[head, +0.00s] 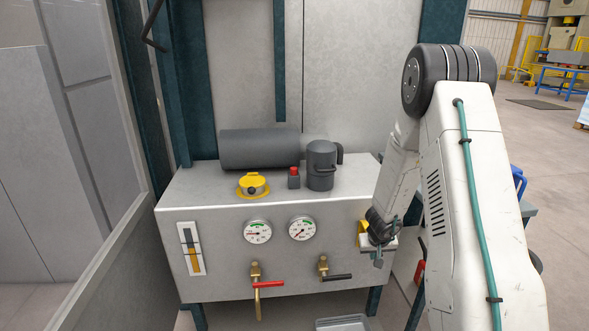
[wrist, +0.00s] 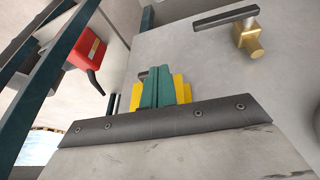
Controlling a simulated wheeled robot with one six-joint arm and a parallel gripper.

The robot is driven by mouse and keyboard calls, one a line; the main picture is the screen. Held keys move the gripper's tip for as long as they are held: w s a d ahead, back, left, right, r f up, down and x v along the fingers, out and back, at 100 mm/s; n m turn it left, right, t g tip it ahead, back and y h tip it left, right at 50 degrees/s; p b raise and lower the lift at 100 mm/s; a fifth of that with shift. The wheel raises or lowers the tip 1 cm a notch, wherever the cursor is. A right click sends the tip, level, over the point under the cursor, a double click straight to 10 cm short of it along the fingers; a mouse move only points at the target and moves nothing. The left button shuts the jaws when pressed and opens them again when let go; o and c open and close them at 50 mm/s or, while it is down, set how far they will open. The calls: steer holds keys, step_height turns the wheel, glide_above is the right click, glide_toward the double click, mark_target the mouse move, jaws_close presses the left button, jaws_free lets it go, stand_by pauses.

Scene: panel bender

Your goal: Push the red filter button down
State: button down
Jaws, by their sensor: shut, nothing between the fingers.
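The red filter button (head: 293,171) is a small red cap on a dark base, on top of the grey cabinet (head: 225,190). It stands between the yellow-rimmed filler cap (head: 253,185) and the dark grey filter canister (head: 321,165). It is not in the wrist view. My gripper (head: 378,260) is shut and empty, low at the cabinet's front right corner, below and to the right of the button and well apart from it. In the wrist view, the green fingers of my gripper (wrist: 158,80) are together, with nothing seen between them.
A dark horizontal cylinder (head: 260,149) lies behind the button. Two gauges (head: 258,231) and a sight glass (head: 190,249) are on the cabinet front. Below are a red-handled valve (head: 268,284) and a black-handled valve (head: 336,277), the latter also in the wrist view (wrist: 250,38).

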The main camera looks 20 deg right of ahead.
steer(key=w+a+r+n+t+y, duration=0.2)
steer(key=w+a+r, duration=0.1)
steer(key=a+r, duration=0.85)
steer(key=s+a+r+n+y, duration=0.25)
steer(key=s+a+r, duration=0.25)
steer(key=a+r, duration=0.6)
steer(key=s+a+r+g, duration=0.2)
steer(key=s+a+r, duration=0.3)
steer(key=s+r, duration=0.5)
steer(key=s+r+g+h, duration=0.1)
steer(key=s+r+g, duration=0.1)
steer(key=s, duration=1.6)
steer(key=shift+s+d+r+h, duration=0.15)
steer(key=shift+r+h, duration=0.2)
